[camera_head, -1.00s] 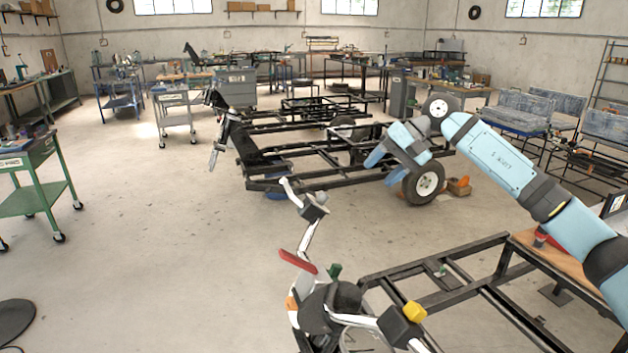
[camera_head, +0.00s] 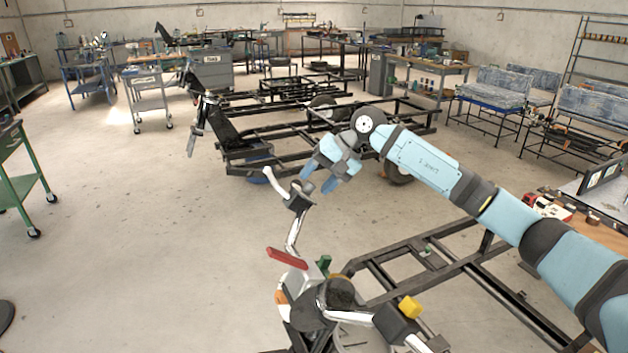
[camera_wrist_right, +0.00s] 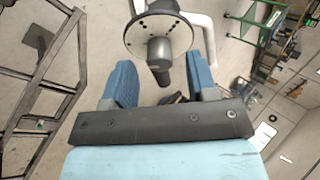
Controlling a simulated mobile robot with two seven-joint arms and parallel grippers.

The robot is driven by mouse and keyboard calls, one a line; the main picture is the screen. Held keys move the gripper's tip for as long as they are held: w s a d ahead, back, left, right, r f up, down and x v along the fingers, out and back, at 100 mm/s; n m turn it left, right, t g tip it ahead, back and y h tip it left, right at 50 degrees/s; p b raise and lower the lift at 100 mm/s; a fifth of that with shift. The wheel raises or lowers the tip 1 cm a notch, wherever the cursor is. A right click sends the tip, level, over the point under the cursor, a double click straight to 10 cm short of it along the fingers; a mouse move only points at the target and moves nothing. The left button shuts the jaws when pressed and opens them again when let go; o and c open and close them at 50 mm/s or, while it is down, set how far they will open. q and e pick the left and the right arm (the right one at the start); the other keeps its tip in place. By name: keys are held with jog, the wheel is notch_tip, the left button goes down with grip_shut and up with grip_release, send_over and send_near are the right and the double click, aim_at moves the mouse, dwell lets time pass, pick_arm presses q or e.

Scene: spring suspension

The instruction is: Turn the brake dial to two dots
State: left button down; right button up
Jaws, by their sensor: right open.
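A round pale plate (camera_wrist_right: 140,30) with several black dots shows in the right wrist view, with a dark knob (camera_wrist_right: 158,55) projecting from its middle. This looks like the brake dial. The blue fingers of my right gripper (camera_wrist_right: 162,78) are open on either side of the knob's near end, with gaps showing. Contact cannot be told. In the head view my right gripper (camera_head: 318,179) points down-left at a dark block (camera_head: 298,201) on a white-handled bar. The dial face is not readable there, and the knob's setting is unclear. My left gripper is out of view.
Below the block are a red lever (camera_head: 287,258), a yellow knob (camera_head: 410,307) and curved silver bars. A black frame (camera_head: 425,262) lies to their right. Another wheeled chassis (camera_head: 270,148) stands behind.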

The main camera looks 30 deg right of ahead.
jog(key=shift+x, duration=0.75)
jog(key=c, duration=0.9)
jog(key=shift+c, duration=0.2)
jog(key=shift+m, duration=0.4)
jog(key=m+g+h, duration=0.1)
jog(key=m, duration=0.4)
jog(key=shift+w+r, duration=0.1)
jog(key=shift+r, duration=0.05)
jog(key=m+g, duration=0.1)
jog(key=m, duration=0.1)
jog(key=m+p, duration=0.1)
jog(key=m, duration=0.2)
jog(key=shift+g+h, duration=0.3)
jog(key=shift+g, duration=0.1)
